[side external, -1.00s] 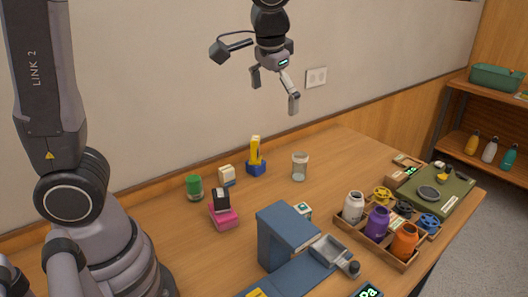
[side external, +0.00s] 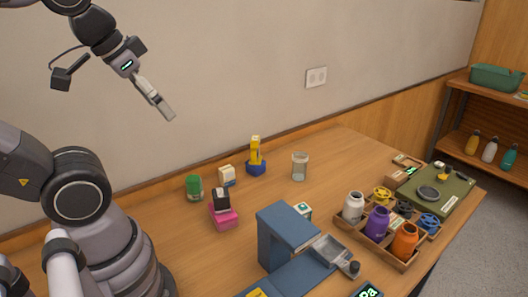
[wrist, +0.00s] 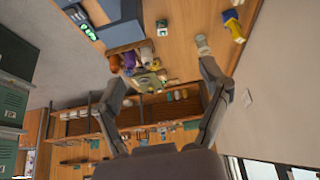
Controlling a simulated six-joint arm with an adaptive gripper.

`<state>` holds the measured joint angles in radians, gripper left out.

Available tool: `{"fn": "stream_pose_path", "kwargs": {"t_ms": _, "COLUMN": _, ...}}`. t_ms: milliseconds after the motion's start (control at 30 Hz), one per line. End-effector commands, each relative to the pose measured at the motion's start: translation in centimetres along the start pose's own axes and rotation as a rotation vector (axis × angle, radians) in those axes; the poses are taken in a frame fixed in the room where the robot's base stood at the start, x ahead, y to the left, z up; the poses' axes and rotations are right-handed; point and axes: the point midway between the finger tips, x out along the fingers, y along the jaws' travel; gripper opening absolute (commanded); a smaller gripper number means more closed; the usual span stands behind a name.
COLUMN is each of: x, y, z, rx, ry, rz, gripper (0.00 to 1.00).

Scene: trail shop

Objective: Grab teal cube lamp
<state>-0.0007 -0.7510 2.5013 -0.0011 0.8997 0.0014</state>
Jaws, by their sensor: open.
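A small white cube with teal on it (side external: 303,209) stands on the table behind the blue stand, partly hidden by it. It looks like the cube lamp, but it is too small to be sure. It also shows in the wrist view (wrist: 162,28), beside the blue stand. My gripper (side external: 160,106) is high above the table at the upper left, tilted, far from the cube. In the wrist view its two fingers (wrist: 163,76) are spread wide with nothing between them.
A blue stand (side external: 290,222) is in front of the cube. A clear jar (side external: 300,166) is behind it. A wooden tray (side external: 376,248) with bottles and wheels is to its right. A pink block (side external: 223,216), green jar (side external: 194,187) and yellow-blue item (side external: 256,166) are left. Table between is clear.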

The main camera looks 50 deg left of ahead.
Motion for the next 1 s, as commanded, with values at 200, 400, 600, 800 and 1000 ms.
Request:
{"fn": "stream_pose_path", "kwargs": {"t_ms": 200, "x": 2.0, "y": -0.3, "z": -2.8, "rx": 0.011, "ry": 0.023, "rz": -0.011, "gripper": 0.76}}
{"fn": "stream_pose_path", "kwargs": {"t_ms": 400, "x": 9.2, "y": -0.9, "z": -10.0, "rx": 0.055, "ry": 0.119, "rz": -0.032, "gripper": 0.76}}
{"fn": "stream_pose_path", "kwargs": {"t_ms": 600, "x": 18.5, "y": -1.1, "z": -15.0, "rx": 0.111, "ry": 0.240, "rz": -0.027, "gripper": 0.76}}
{"fn": "stream_pose_path", "kwargs": {"t_ms": 800, "x": 28.0, "y": -0.8, "z": -16.3, "rx": 0.154, "ry": 0.361, "rz": 0.006, "gripper": 0.76}}
{"fn": "stream_pose_path", "kwargs": {"t_ms": 1000, "x": 36.4, "y": -0.1, "z": -13.8, "rx": 0.165, "ry": 0.487, "rz": 0.058, "gripper": 0.76}}
